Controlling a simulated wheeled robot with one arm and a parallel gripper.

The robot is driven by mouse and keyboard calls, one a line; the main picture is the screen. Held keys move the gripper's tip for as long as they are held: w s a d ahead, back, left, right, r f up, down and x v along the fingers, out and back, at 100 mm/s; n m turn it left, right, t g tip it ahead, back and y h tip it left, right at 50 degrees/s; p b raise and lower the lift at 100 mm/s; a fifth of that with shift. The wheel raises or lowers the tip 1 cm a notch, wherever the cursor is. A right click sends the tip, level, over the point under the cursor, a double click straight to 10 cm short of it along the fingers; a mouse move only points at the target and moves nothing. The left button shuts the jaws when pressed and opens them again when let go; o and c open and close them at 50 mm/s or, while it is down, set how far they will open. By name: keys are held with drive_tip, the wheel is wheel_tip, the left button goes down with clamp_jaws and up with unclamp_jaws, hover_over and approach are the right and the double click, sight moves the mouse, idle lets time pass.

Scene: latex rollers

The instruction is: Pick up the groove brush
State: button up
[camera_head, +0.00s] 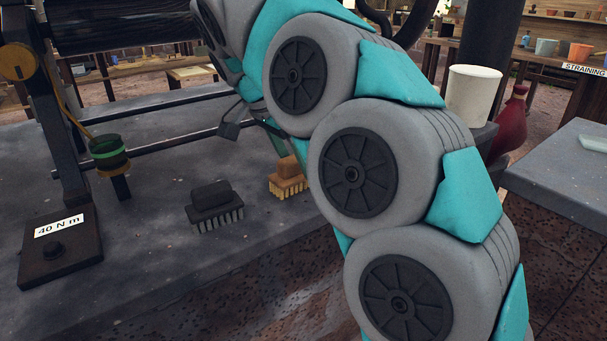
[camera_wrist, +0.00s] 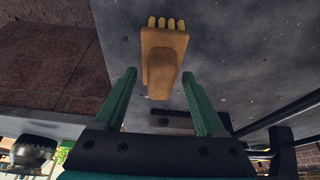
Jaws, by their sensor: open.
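Two brushes sit on the grey bench, and I cannot tell by marking which is the groove brush. One is orange-tan with yellow bristles (camera_head: 288,182), its right side partly hidden by my arm in the head view. My gripper (camera_wrist: 158,74) is open. In the wrist view the orange-tan brush (camera_wrist: 160,52) lies between and beyond the two green fingers, bristles pointing up in the picture. No contact with either finger shows. In the head view my arm hides most of the gripper.
The grey bench (camera_head: 150,250) carries a black "40 N m" block (camera_head: 60,248) at left. A green-banded cup (camera_head: 108,152) hangs near the dark rollers and rods. A white cup (camera_head: 473,95) and a red bottle (camera_head: 509,122) stand right of my arm.

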sight(293, 157)
drive_tip(key=c, duration=1.1)
drive_tip(key=shift+r, duration=0.15)
drive_tip(key=shift+r, duration=1.7)
drive_tip(key=s, duration=0.5)
drive_tip(key=s+d+r+b, duration=0.1)
drive_tip(key=s, duration=0.4)
drive_tip(key=s+d, duration=0.1)
drive_tip(key=s, duration=0.4)
drive_tip(key=shift+s+d+r, duration=0.2)
drive_tip(key=shift+s+d, duration=0.05)
drive_tip(key=shift+s, duration=0.15)
